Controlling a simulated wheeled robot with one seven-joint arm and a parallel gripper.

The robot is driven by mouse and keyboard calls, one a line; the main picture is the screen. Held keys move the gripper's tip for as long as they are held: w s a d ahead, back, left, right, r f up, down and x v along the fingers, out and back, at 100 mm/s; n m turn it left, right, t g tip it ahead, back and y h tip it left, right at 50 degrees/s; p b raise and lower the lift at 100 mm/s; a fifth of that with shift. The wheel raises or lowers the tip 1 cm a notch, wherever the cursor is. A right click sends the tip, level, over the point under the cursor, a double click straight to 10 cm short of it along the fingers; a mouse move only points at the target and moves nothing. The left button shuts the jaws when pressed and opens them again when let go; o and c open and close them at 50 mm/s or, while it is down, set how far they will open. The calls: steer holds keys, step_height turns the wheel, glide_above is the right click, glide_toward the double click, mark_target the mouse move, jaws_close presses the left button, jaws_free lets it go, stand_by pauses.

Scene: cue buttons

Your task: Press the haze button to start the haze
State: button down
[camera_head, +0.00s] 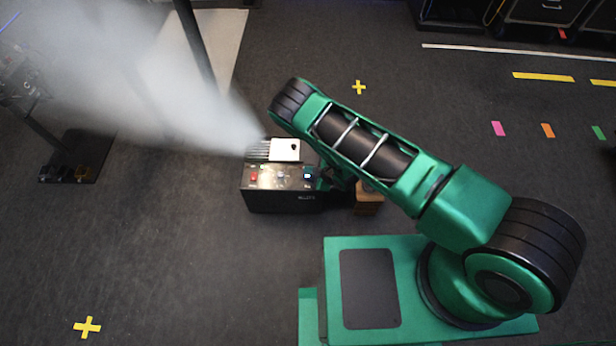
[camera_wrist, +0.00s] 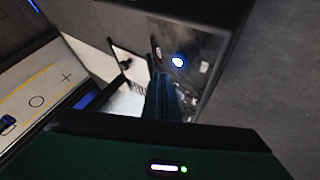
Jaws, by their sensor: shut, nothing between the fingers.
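A black haze machine (camera_head: 282,200) stands on the dark floor, with a red button (camera_head: 254,177), a pale button and a small blue-lit spot (camera_head: 307,176) on its top panel. A thick white haze plume (camera_head: 170,95) streams from its far side toward the upper left. In the wrist view the panel shows a round blue-lit button (camera_wrist: 178,62). I cannot read which button is labelled haze. My gripper (camera_head: 322,183) is shut and empty at the right end of the machine. Its fingers (camera_wrist: 164,85) reach toward the panel; contact cannot be told.
A wooden block or box (camera_head: 368,200) sits just right of the machine, partly behind my arm. A dark pole (camera_head: 194,45) and a stand base (camera_head: 78,158) are at the upper left. Yellow tape crosses mark the floor. Open floor lies left and front.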

mark_target(309, 178)
steer(key=shift+r, duration=1.6)
steer(key=shift+r, duration=0.1)
